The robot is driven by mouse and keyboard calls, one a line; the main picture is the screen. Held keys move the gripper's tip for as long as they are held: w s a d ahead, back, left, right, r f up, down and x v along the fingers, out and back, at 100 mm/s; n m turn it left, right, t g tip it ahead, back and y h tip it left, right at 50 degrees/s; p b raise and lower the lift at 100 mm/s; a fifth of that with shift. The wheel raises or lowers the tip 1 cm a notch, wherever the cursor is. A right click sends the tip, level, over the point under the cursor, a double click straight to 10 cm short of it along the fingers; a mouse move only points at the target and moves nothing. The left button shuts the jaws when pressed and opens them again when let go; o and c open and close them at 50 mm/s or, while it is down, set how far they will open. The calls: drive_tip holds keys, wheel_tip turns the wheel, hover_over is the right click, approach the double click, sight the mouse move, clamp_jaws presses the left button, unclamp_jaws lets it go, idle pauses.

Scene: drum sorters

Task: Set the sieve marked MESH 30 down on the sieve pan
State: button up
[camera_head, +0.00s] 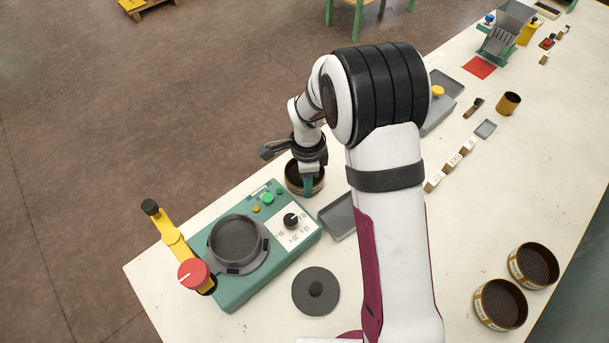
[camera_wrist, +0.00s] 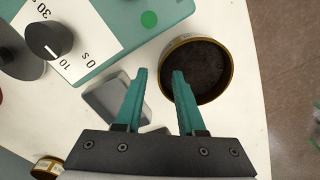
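My gripper (camera_head: 308,186) is low over a round brass-rimmed sieve (camera_head: 292,180), beyond the teal shaker. In the wrist view the fingers (camera_wrist: 160,74) are apart, with the left rim of that round sieve (camera_wrist: 228,88) between them: one finger overlaps its dark inside, the other is outside. I see no contact. Its marking is not readable. A grey round pan (camera_head: 238,240) sits in the ring on the shaker (camera_head: 232,290). Two more brass sieves with dark mesh, one (camera_head: 533,266) behind the other (camera_head: 500,304), stand at the right; I cannot read which is MESH 30.
A yellow clamp arm with a red knob (camera_head: 193,273) stands at the shaker's left. A dark round lid (camera_head: 316,290) and a grey tray (camera_head: 340,217) lie nearby. Labelled blocks (camera_head: 452,161), a brass cup (camera_head: 509,103) and a hopper (camera_head: 506,32) stand farther along the bench.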

wheel_tip(320, 180, down, 2)
drive_tip(key=shift+f, duration=0.2)
clamp_jaws()
idle(1.3)
